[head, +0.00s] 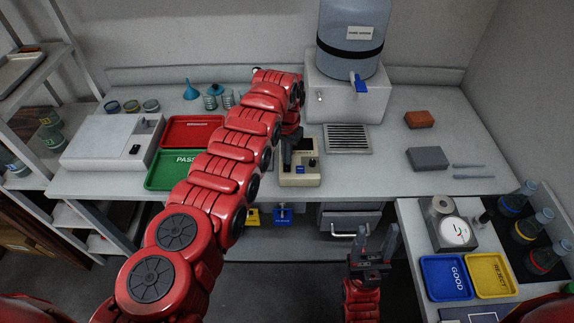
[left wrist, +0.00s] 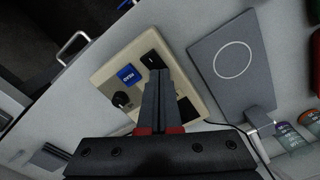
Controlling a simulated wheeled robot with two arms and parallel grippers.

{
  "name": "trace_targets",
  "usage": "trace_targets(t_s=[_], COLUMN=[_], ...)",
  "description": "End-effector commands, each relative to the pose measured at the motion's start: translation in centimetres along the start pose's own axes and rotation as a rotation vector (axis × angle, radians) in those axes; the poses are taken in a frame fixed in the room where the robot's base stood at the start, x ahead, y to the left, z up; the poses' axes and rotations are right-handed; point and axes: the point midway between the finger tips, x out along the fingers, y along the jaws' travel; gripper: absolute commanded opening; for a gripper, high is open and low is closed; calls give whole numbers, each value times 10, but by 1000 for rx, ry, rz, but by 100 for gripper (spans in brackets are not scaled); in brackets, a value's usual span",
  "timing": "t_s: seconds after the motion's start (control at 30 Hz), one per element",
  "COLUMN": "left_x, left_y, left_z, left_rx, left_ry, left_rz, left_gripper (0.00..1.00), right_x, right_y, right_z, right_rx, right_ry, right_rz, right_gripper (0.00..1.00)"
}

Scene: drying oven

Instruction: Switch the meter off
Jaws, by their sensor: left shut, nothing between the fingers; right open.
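The meter is a beige box (head: 300,180) on the main bench, partly covered by my left arm in the head view. In the left wrist view the meter (left wrist: 112,78) shows a blue READ button (left wrist: 128,74), a black knob (left wrist: 121,99) and a black switch (left wrist: 151,61). My left gripper (left wrist: 159,72) is shut and empty over the meter, its fingertips beside the switch; I cannot tell whether they touch it. The fingers hide part of the face, including a dark area near them. My right gripper (head: 376,240) is open and empty in front of the bench.
A grey plate with a white circle (left wrist: 230,65) lies beside the meter, with a cable near it. A water dispenser (head: 345,90) stands behind. Red (head: 193,130) and green (head: 160,183) trays lie left; a side table with blue (head: 446,277) and yellow trays is right.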

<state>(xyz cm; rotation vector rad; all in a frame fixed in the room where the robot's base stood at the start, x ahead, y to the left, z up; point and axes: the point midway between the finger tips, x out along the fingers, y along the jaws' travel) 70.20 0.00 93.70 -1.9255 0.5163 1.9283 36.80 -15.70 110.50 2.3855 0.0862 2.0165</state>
Motion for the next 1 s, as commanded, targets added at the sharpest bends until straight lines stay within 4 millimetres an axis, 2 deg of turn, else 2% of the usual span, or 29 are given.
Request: trace_targets(t_s=[0.03,0.2,0.7,1.0], left_x=[-8,-24,-64,-65], left_y=[0,-1,0,0], left_z=[0,0,0,0], left_rx=[-1,-1,0,0], left_ry=[1,2,2,1], left_rz=[0,-1,0,0], left_gripper=[0,0,0,0], right_x=[7,21,46,45], right_y=[0,1,2,2], right_z=[-1,-4,-8,-8], right_rx=[0,0,0,0], right_ry=[0,0,0,0], right_rz=[0,0,0,0], right_gripper=[56,56,56,56])
